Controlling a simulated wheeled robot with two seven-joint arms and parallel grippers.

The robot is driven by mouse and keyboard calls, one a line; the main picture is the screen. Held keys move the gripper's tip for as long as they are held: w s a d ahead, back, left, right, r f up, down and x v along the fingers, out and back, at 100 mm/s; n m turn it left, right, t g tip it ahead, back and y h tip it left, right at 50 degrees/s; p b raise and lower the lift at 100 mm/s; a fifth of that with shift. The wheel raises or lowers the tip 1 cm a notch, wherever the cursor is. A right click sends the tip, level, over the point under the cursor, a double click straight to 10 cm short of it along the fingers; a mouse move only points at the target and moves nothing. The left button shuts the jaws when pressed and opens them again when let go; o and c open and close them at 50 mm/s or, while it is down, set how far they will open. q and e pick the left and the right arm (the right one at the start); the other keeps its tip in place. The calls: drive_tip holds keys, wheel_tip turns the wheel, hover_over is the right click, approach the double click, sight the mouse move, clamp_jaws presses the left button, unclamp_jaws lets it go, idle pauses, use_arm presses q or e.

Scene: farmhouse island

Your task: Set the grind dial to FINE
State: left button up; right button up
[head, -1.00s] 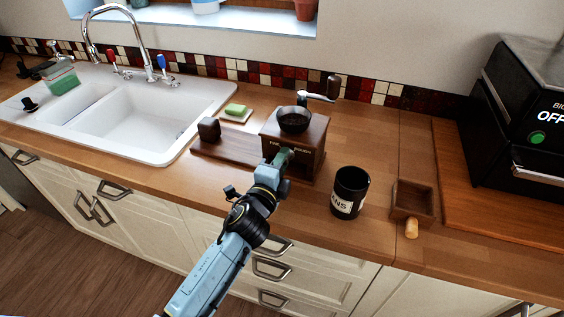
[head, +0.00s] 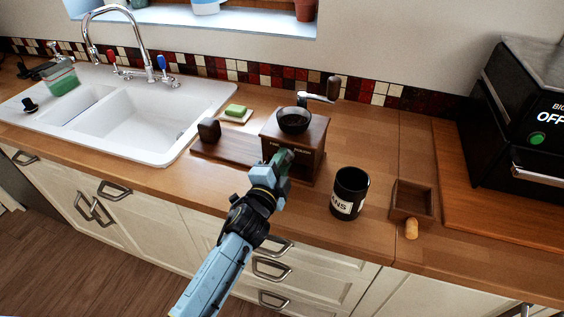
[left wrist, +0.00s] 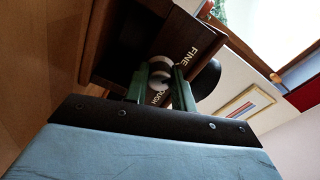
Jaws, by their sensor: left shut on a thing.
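The wooden coffee grinder (head: 308,147) stands on the counter with a dark bowl and a crank on top. Its front carries FINE and ROUGH labels. My left gripper (head: 284,160) is at the grinder's front face, covering the dial in the head view. In the left wrist view, the pale round grind dial (left wrist: 159,68) sits between the green fingers of my left gripper (left wrist: 160,84), which are shut on it. The FINE label (left wrist: 188,56) is readable there, and the ROUGH label is partly covered. Which way the dial points is unclear. My right gripper is out of view.
A black mug marked ANS (head: 349,194) stands right of the grinder. An open wooden drawer box (head: 412,202) with a light knob lies farther right. A sponge on a dish (head: 236,113) and the white sink (head: 150,115) are to the left.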

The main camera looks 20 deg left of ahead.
use_arm(q)
drive_tip(key=o, duration=1)
